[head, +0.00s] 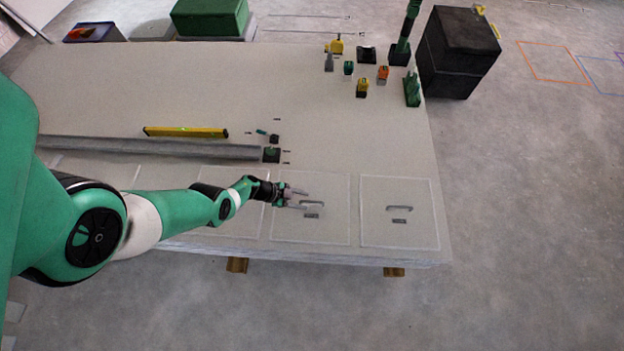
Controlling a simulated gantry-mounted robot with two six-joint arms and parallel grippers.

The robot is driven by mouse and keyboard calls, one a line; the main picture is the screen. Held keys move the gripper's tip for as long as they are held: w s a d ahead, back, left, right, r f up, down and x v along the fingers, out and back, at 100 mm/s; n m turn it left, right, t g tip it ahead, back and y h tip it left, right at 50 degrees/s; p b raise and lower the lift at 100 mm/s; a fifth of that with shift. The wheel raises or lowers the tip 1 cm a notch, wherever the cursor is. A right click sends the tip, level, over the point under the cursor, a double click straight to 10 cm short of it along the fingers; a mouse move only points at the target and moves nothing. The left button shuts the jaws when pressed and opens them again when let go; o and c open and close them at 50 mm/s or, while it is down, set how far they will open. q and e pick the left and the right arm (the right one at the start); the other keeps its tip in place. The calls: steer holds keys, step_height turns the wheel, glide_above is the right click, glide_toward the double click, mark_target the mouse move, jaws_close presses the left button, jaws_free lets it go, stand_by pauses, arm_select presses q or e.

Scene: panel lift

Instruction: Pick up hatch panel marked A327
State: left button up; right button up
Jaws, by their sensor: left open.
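Square hatch panels lie in a row along the near edge of the pale table. One panel (325,228) is under my left gripper, and another panel (425,228) is at the right end. Each of these two has a grey handle and a small dark label; the label text is too small to read, so I cannot tell which is A327. The right panel's handle (400,208) is clear of my arm. My left gripper (302,198) is open, with its fingers over or beside the handle of the panel beneath; contact cannot be told. My left forearm covers part of the panels further left. My right gripper is not in view.
A yellow level (186,132) and a long grey bar (160,148) lie behind my left arm. Several small tools stand at the table's far right. A black box (458,55) stands on the floor beside the table. The middle of the table (340,130) is clear.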

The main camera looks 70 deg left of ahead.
mark_target(310, 202)
arm_select(q)
steer(key=b+x, duration=0.4)
steer(key=x, duration=0.1)
steer(key=shift+a+f, duration=0.1)
steer(key=shift+w, duration=0.1)
jaws_close()
stand_by(1.1)
